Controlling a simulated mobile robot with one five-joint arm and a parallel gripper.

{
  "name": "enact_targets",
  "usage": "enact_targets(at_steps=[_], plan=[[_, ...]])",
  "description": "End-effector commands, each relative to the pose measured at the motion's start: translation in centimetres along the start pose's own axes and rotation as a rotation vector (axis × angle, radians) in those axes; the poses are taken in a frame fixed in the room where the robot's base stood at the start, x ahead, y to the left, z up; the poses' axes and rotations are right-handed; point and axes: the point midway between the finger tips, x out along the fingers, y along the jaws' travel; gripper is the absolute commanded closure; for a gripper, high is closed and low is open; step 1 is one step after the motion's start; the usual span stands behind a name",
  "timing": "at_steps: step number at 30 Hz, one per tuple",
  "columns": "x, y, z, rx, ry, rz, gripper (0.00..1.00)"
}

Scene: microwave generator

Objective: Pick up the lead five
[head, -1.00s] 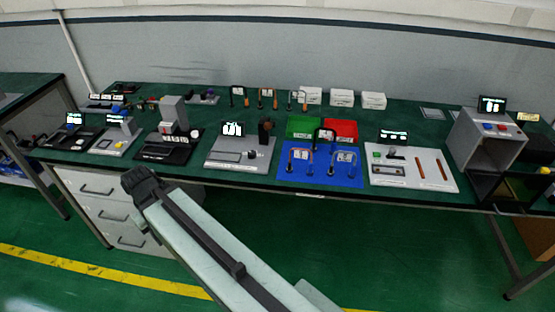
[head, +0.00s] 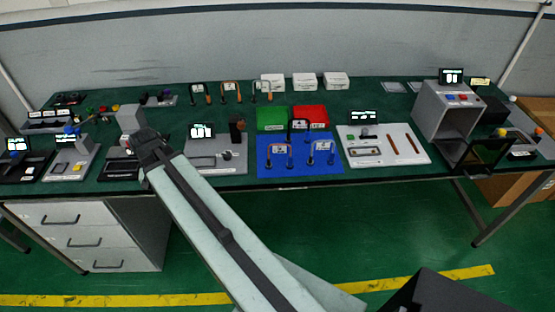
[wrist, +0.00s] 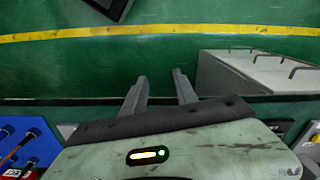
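Several U-shaped leads with small white tags stand on the table; the tag numbers are too small to read, so I cannot tell which is lead five. Three stand at the back: a left lead (head: 208,93), a middle lead (head: 238,91) and a right lead (head: 269,89). More leads stand on the blue mat (head: 266,173), among them a left one (head: 290,155) and a right one (head: 332,152). My gripper (head: 150,148) is left of the mat in the head view, near the table's front edge. In the wrist view my gripper (wrist: 160,85) is open, with nothing between its fingers.
A green tray (head: 271,118) and a red tray (head: 309,116) lie behind the mat. A white panel (head: 410,155) and a grey microwave-like box (head: 432,112) are to the right. Instrument stations crowd the left. A drawer unit (head: 150,225) stands below the table, also in the wrist view (wrist: 235,78).

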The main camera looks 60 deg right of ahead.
Motion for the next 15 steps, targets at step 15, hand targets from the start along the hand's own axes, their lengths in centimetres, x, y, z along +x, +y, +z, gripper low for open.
enact_targets(at_steps=[15], plan=[[-8.1, 38.3, -8.0, 1.784, -0.001, 0.0, 0.65]])
